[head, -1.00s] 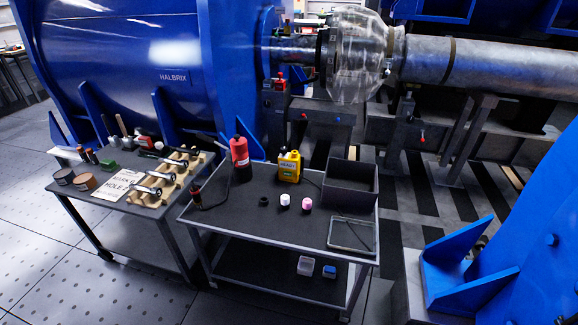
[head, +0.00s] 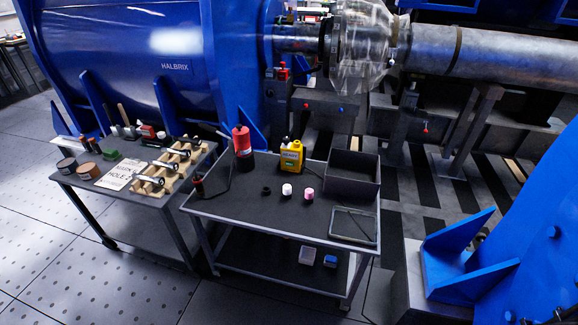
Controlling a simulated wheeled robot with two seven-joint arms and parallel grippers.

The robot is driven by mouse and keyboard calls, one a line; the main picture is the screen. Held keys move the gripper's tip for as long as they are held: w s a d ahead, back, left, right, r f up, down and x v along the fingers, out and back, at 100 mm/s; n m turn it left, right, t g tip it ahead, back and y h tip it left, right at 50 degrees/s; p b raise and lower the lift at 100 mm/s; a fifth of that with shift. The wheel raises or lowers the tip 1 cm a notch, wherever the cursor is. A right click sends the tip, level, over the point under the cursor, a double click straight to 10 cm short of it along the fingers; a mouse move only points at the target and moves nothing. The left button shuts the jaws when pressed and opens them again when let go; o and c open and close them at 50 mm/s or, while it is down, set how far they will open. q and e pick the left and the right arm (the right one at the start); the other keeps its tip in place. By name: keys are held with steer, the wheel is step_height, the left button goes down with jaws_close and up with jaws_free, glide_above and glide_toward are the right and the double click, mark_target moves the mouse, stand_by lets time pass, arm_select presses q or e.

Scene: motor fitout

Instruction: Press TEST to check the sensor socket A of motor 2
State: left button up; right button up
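A yellow handheld device (head: 291,158) with a small light label and a dark cable stands at the back middle of the right cart. It may be the tester, but its buttons are too small to read. A large blue motor housing (head: 150,70) marked HALBRIX fills the back left. A grey shaft (head: 500,60) runs right from it through a clear rounded cover (head: 362,50). I cannot make out sensor socket A or a motor number. Neither of my grippers shows in the head view.
The right cart (head: 235,205) also holds a red and black cylinder (head: 243,142), an open dark bin (head: 352,172), a flat tray (head: 353,226) and small caps. The left cart (head: 160,222) holds a wooden rack, tins and a printed sheet (head: 121,175). Blue brackets (head: 465,260) stand at right.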

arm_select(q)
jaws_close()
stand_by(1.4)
